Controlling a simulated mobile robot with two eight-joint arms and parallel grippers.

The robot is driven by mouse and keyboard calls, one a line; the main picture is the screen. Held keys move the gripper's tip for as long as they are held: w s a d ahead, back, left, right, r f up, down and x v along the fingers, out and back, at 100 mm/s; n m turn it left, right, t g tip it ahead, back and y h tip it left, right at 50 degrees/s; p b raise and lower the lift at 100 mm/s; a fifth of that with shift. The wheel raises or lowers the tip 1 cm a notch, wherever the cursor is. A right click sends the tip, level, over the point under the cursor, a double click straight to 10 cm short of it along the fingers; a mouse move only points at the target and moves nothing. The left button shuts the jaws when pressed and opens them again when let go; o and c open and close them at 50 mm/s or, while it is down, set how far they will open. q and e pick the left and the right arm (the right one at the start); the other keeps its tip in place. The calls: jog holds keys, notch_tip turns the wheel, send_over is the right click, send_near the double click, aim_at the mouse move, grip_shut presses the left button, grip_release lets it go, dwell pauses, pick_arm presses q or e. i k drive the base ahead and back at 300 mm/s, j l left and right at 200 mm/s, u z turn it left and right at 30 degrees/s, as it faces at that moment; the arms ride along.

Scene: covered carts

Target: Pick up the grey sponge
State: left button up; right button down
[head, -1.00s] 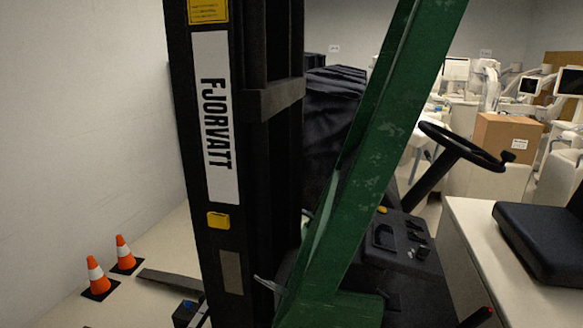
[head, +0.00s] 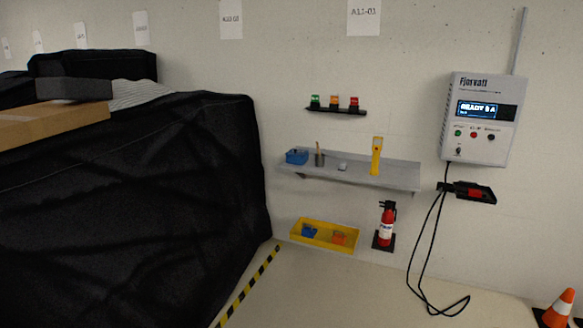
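A small light grey block, which looks like the grey sponge (head: 342,167), lies on the grey wall shelf (head: 397,175). Neither of my grippers shows in the head view.
A black-covered cart (head: 130,215) fills the left side. A blue box (head: 297,156) shares the shelf. Below are a yellow tray (head: 324,245), a fire extinguisher (head: 386,228) and hanging black cables (head: 431,225). A traffic cone (head: 558,308) stands at right. Floor before the shelf is clear.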

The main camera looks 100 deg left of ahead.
aim_at(343, 165)
jog(key=u, duration=2.85)
jog(key=z, duration=1.2)
jog(key=i+j+u, duration=0.25)
jog(key=i, duration=0.15)
jog(key=i+u, duration=0.25)
jog(key=i, duration=0.15)
jog(key=i+j+u, duration=0.15)
jog(key=i, duration=0.65)
jog(key=i+u, duration=0.1)
jog(key=i, duration=0.7)
jog(key=i+l+u, duration=0.15)
jog(key=i, duration=0.6)
jog(key=i+l+u, duration=0.1)
jog(key=i, duration=0.7)
